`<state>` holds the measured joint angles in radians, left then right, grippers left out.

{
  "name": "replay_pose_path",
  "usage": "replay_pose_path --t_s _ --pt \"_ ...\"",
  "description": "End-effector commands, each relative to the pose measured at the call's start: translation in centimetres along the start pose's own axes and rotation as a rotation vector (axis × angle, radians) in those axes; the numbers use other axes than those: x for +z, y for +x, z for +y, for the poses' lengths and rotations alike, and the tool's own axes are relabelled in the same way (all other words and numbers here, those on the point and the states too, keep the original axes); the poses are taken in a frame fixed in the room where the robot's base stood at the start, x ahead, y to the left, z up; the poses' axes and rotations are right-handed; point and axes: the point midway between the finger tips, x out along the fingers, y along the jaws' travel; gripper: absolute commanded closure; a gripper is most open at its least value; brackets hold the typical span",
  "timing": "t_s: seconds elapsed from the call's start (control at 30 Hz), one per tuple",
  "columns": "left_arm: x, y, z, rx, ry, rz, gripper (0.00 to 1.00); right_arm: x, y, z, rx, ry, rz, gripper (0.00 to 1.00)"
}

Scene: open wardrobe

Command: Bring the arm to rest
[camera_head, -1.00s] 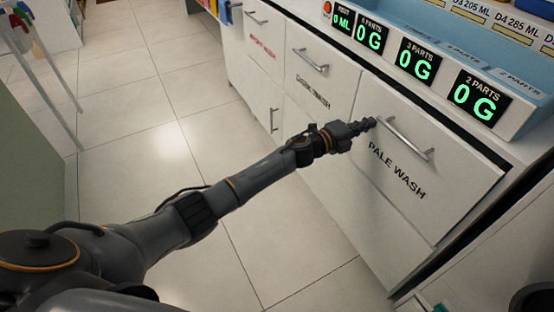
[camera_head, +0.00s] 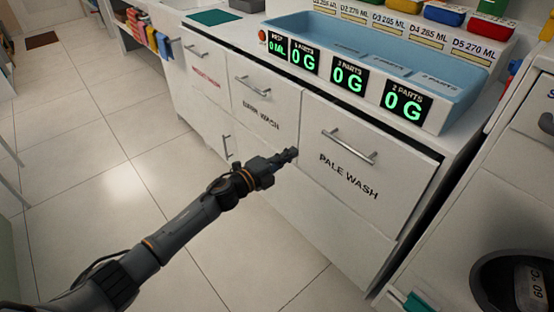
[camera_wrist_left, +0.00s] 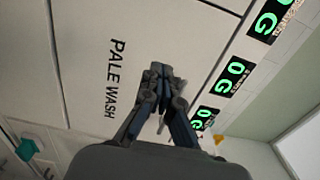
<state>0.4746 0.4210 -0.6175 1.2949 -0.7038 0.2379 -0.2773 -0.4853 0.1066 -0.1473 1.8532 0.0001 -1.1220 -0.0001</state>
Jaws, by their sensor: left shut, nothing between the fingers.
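My left gripper (camera_head: 292,155) is shut and empty in the head view, just in front of the white cabinet. It is at the left edge of the drawer marked PALE WASH (camera_head: 385,165), below and to the left of that drawer's handle (camera_head: 350,146). I cannot tell whether its tip touches the drawer front. In the left wrist view the closed fingers (camera_wrist_left: 163,72) point at the drawer front, with the PALE WASH lettering (camera_wrist_left: 115,78) to their left. My left arm reaches in from the lower left. My right gripper is not in view.
A blue tray (camera_head: 300,24) with green weight displays stands on the counter above the drawers. A washing machine (camera_head: 470,205) with a round door stands at the right. The tiled floor (camera_head: 110,150) at left is clear.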

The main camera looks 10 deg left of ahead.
Motion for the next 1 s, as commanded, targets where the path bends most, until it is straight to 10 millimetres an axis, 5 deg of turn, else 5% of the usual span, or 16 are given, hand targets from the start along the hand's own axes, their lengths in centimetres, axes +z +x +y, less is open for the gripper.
replay_pose_path --t_s 0.2,0.53,0.67,0.83,1.0 --pt "0.0 -3.1 0.0 0.001 0.002 0.0 1.0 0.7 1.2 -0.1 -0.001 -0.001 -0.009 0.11" --pt "0.0 -4.2 1.3 0.01 -0.076 -0.054 1.0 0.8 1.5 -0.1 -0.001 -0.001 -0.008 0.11" --pt "0.1 -7.1 6.3 0.063 -0.355 -0.265 1.0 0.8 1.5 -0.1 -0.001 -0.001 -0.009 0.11" --pt "-1.0 -14.9 16.1 0.217 -0.802 -0.636 1.0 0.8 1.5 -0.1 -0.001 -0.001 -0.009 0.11" --pt "-5.2 -23.5 23.8 0.392 -1.131 -0.934 1.0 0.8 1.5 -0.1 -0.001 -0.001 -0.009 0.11"
